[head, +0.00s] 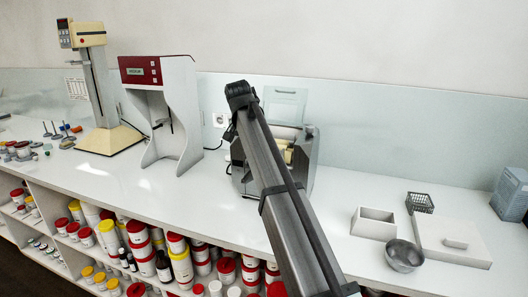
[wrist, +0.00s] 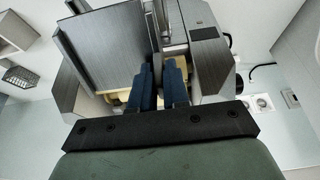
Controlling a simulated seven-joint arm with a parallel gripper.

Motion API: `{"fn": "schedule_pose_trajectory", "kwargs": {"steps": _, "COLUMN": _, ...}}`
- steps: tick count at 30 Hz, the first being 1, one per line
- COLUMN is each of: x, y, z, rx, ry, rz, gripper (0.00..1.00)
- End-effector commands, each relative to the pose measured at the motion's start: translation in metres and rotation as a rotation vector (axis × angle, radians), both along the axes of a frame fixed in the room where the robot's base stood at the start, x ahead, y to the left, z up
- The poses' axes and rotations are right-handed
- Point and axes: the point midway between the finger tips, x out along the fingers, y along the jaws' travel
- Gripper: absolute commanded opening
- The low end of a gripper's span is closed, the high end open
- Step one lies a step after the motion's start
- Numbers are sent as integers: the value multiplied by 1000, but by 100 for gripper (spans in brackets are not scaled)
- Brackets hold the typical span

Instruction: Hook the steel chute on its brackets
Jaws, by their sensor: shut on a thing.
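The steel chute (wrist: 103,52) is a flat grey metal sheet in the wrist view, left of and beyond the fingers. My gripper (wrist: 158,84) has two blue fingers, shut on the chute at its edge; the exact contact is partly hidden between them. The grey mill (head: 304,160) with its cream rollers stands on the bench in the head view, and its grey body (wrist: 205,50) also shows in the wrist view close beyond the fingers. My arm covers much of the mill in the head view. I cannot make out the brackets, or whether the chute touches them.
A red and white cabinet (head: 184,110) and a cream stand (head: 108,138) are left of the mill. A box (head: 374,223), steel bowl (head: 404,256), black basket (head: 419,202) and white tray (head: 470,250) lie to the right. Bench between mill and box is clear.

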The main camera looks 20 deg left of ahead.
Motion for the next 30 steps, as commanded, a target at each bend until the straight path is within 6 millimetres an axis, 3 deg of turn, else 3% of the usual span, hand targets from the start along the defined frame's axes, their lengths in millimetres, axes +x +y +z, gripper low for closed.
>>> {"fn": "schedule_pose_trajectory", "kwargs": {"steps": 8, "x": 2, "y": 6, "z": -3, "rx": 0, "ry": 1, "rz": -4, "gripper": 0}}
{"fn": "schedule_pose_trajectory", "kwargs": {"steps": 22, "x": 1, "y": 6, "z": -29, "rx": 1, "ry": 1, "rz": -5, "gripper": 0}}
{"fn": "schedule_pose_trajectory", "kwargs": {"steps": 30, "x": 2, "y": 6, "z": -33, "rx": 1, "ry": 0, "rz": -5, "gripper": 0}}
